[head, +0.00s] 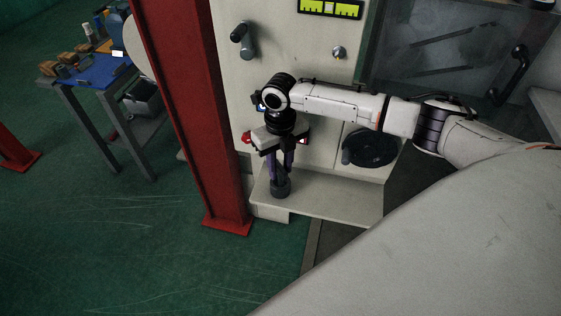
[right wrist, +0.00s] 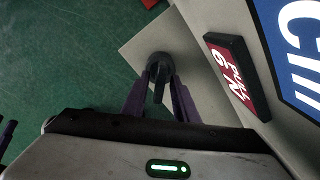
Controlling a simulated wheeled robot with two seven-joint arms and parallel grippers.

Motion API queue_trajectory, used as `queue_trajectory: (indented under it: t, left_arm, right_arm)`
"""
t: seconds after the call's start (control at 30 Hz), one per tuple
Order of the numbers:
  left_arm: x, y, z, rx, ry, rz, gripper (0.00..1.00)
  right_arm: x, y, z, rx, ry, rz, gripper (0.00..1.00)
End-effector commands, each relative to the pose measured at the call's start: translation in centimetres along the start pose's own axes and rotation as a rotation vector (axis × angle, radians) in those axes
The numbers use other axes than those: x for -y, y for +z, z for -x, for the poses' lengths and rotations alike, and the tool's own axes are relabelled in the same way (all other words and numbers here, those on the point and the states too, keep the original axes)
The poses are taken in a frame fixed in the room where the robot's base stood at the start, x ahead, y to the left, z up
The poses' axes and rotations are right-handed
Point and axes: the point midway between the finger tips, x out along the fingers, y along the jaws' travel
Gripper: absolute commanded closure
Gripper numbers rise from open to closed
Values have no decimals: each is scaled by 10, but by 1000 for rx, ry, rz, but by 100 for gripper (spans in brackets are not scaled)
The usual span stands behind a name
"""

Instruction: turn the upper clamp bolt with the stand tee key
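My right gripper (head: 281,174) points down over a small pale shelf on the machine front. Its two purple fingers stand apart on either side of a dark upright piece (head: 280,189) with a round base, which seems to be the tee key in its stand. In the right wrist view the dark piece (right wrist: 158,65) has a bar lying between the fingers of the right gripper (right wrist: 160,82), with gaps visible on both sides. Purple finger-like parts at that view's left edge may be my left gripper (right wrist: 8,132); its opening is unclear. I cannot identify the upper clamp bolt.
The shelf (head: 335,198) juts from the pale machine panel (head: 300,60), which carries a dark lever (head: 242,38) and a small knob (head: 339,52). A red post (head: 185,100) stands left of the shelf. A blue-topped bench (head: 100,72) is farther left. Green floor is clear in front.

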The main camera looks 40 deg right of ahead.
Motion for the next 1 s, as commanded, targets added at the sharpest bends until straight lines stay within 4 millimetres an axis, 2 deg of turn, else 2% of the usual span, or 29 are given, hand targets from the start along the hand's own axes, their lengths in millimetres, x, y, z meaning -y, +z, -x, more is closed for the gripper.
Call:
queue_trajectory:
  t: [0.03,0.13,0.17,0.47,1.0]
  left_arm:
    - [0,0,0,-1,-1,-1,69]
    - [1,-1,0,-2,-1,-1,69]
    - [1,-1,-1,-3,-1,-1,69]
    - [1,-5,2,-3,-3,-3,69]
    - [0,-25,22,6,-12,-13,69]
  right_arm:
    - [0,0,0,0,0,0,80]
    - [0,0,0,-1,0,0,97]
    - [0,0,0,-1,0,0,100]
    - [0,0,5,0,0,-1,100]
    - [0,0,38,-1,0,-1,100]
